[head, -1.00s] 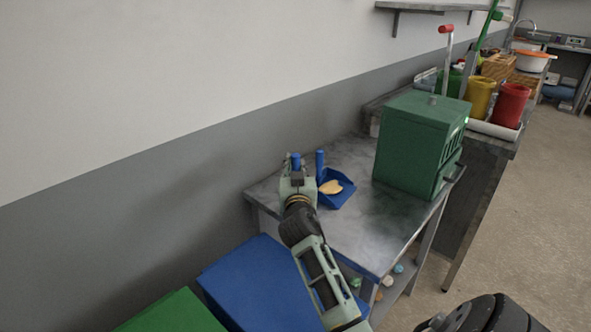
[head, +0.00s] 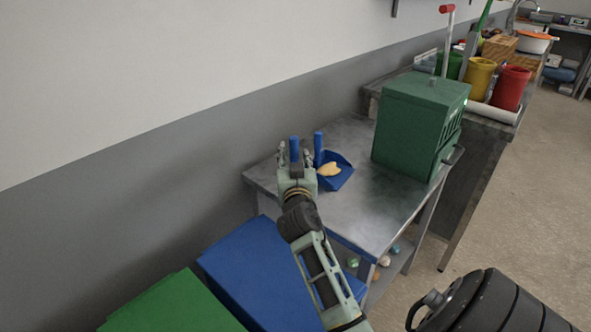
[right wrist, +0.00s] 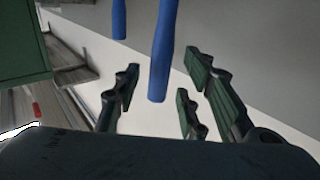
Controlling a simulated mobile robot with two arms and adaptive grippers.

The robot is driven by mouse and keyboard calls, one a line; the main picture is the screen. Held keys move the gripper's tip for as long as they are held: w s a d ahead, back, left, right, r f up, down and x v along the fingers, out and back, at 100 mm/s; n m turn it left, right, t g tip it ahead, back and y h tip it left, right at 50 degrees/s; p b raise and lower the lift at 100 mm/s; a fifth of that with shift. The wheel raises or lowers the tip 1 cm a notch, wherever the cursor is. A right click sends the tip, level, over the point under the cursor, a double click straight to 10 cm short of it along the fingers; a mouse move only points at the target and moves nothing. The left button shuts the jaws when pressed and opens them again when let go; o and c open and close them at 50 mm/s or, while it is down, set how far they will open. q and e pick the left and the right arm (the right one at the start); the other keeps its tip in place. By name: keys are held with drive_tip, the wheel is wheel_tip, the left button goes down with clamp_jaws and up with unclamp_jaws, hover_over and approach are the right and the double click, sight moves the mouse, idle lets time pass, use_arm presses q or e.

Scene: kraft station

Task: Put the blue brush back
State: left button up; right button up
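The blue brush shows only as an upright blue handle (head: 294,150), at the back left of the metal table; its lower part is hidden behind my right gripper. My right gripper (head: 295,160) is open, with its fingers on both sides of the handle. In the right wrist view the brush handle (right wrist: 162,50) stands between the spread fingers (right wrist: 163,82), with gaps on both sides. The blue dustpan (head: 340,178) lies on the table just right of it, its own handle (head: 319,147) upright, holding yellowish pieces. My left gripper is not in view.
A green metal box (head: 420,125) stands on the right of the metal table (head: 375,215). A blue box (head: 270,275) and a green box (head: 175,305) stand in front at the left. Yellow (head: 480,78) and red (head: 511,88) containers stand farther back. The table's front middle is clear.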

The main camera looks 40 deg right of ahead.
drive_tip(key=v, duration=0.8)
drive_tip(key=shift+s+a, duration=0.1)
